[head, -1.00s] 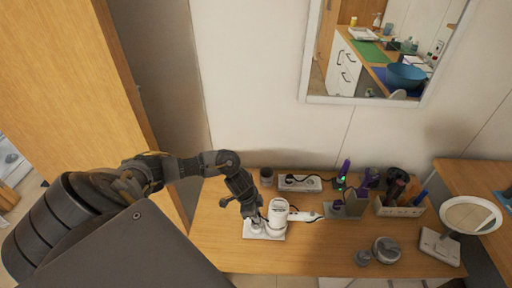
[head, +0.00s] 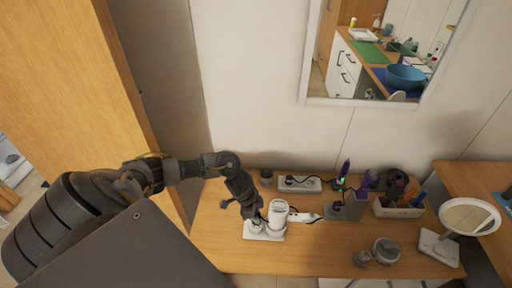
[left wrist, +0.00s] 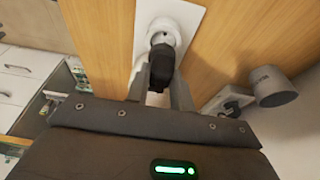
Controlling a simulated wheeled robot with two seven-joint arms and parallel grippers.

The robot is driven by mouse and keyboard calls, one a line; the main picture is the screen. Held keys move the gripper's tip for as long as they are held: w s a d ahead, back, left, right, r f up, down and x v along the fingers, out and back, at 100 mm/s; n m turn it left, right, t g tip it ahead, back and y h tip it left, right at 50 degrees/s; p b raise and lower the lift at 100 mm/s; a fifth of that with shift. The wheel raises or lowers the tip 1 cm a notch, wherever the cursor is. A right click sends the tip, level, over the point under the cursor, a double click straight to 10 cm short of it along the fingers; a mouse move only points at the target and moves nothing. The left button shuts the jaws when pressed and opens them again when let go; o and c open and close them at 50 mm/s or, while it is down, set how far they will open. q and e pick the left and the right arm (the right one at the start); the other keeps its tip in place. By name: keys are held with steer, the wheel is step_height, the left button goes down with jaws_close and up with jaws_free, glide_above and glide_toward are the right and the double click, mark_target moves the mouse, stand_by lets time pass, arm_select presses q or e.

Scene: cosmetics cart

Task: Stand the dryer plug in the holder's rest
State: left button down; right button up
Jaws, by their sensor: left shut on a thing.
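A white holder (head: 262,236) with a flat base stands on the wooden table. A white rounded body (head: 279,209), which looks like the dryer, stands upright at the holder with a white part pointing right. My left gripper (head: 257,221) reaches down over the left part of the base. In the left wrist view its fingers are shut on the black dryer plug (left wrist: 161,66). The plug's far end is at the white round rest (left wrist: 163,31) on the white plate. I cannot tell whether the plug is seated in it. My right gripper is not in view.
A power strip (head: 300,184) and a grey cup (head: 266,176) stand along the wall. Purple tools (head: 345,170), an organiser box (head: 400,208), round jars (head: 386,250) and a mirror (head: 470,216) occupy the right side. The table front left of the jars is clear.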

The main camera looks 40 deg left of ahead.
arm_select(q)
steer(key=shift+f+b, duration=1.1)
steer(key=shift+f, duration=0.75)
steer(key=c, duration=1.1)
jaws_free()
steer(key=shift+c, duration=0.2)
steer(key=shift+r, duration=0.1)
steer(key=v, duration=1)
steer(key=shift+r, duration=0.35)
steer(key=shift+s, duration=0.1)
